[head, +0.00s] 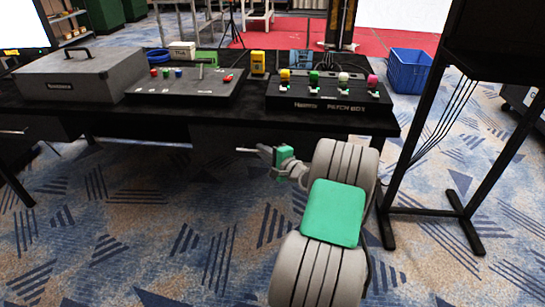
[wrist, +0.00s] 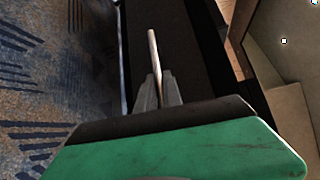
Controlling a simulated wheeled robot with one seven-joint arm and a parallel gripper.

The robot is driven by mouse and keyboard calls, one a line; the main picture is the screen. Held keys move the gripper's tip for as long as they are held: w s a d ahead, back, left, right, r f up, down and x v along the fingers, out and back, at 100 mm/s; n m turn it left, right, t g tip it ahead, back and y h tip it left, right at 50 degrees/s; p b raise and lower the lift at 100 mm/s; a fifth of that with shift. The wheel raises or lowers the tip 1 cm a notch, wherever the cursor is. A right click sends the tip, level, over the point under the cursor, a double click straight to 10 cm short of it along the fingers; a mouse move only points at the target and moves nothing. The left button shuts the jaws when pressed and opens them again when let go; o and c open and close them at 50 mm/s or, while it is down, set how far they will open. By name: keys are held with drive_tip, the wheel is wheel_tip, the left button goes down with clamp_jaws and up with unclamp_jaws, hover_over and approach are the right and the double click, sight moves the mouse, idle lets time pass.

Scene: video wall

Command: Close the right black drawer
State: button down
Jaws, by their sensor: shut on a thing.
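The right black drawer (head: 222,133) is under the black table, its dark front hard to make out in the head view. In the wrist view its black surface (wrist: 194,45) lies beyond my fingers. Its thin metal handle bar (head: 245,150) also shows in the wrist view (wrist: 153,50). My gripper (head: 264,150) is shut on this handle bar; its two grey fingers also show in the wrist view (wrist: 158,92). I cannot tell how far the drawer stands out from the table.
The black table (head: 250,112) carries a grey case (head: 80,78), a button panel (head: 185,85) and a patch box (head: 330,93). A black stand (head: 388,215) is right of my arm. A blue crate (head: 408,70) lies behind. The carpet in front is clear.

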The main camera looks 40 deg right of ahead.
drive_tip(key=shift+d, duration=0.2)
drive_tip(key=c, duration=1.5)
unclamp_jaws()
drive_tip(key=shift+w, duration=0.1)
drive_tip(key=s+r+p, duration=0.1)
drive_tip(key=s, duration=0.6)
drive_tip(key=shift+s+a+p, duration=0.25)
drive_tip(key=shift+s+p, duration=0.1)
drive_tip(key=shift+p, duration=0.05)
